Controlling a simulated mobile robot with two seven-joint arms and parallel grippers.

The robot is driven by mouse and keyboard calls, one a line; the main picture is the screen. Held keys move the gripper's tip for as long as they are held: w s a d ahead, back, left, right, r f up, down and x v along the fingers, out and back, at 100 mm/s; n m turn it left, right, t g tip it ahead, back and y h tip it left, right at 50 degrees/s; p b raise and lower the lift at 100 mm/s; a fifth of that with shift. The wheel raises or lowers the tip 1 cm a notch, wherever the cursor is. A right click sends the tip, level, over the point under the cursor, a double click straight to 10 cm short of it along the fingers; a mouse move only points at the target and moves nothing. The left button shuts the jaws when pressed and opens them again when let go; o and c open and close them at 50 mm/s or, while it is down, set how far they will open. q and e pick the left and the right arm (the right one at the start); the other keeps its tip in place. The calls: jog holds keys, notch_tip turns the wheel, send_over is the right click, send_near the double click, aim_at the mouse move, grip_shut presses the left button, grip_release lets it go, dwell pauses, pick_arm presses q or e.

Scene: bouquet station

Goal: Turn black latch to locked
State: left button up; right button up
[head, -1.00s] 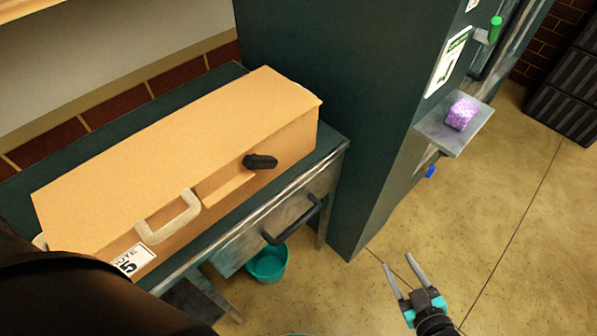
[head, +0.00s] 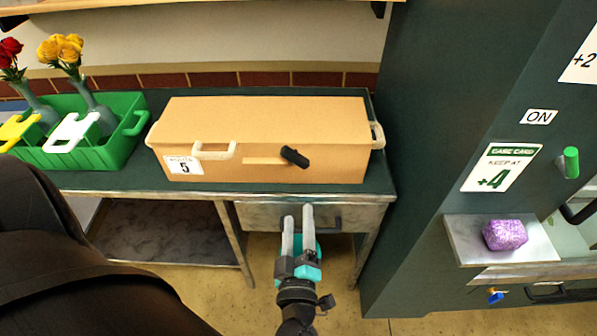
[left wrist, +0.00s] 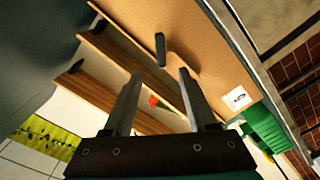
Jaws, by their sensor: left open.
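The black latch (head: 294,157) is on the front face of the tan box (head: 250,125), right of its middle. It is tilted, its right end lower, at the end of a pale tan bar (head: 262,161). My left gripper (head: 298,208) is open and empty, below the latch in the head view, in front of the table drawer, and not touching the latch. In the left wrist view, the latch (left wrist: 160,48) shows beyond and between the open fingers (left wrist: 157,92). My right gripper is not in view.
The box stands on a dark green table (head: 330,190) with a metal drawer (head: 262,216). A pale handle (head: 213,153) is left of the latch. A green crate (head: 120,150) with flower vases stands left. A dark green cabinet (head: 420,150) with a purple block (head: 505,235) on its shelf stands right.

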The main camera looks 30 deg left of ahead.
aim_at(299, 164)
pick_arm(q)
jog(key=x, duration=1.5)
jog(key=shift+w+b, duration=0.15)
jog(key=shift+b, duration=0.25)
grip_shut()
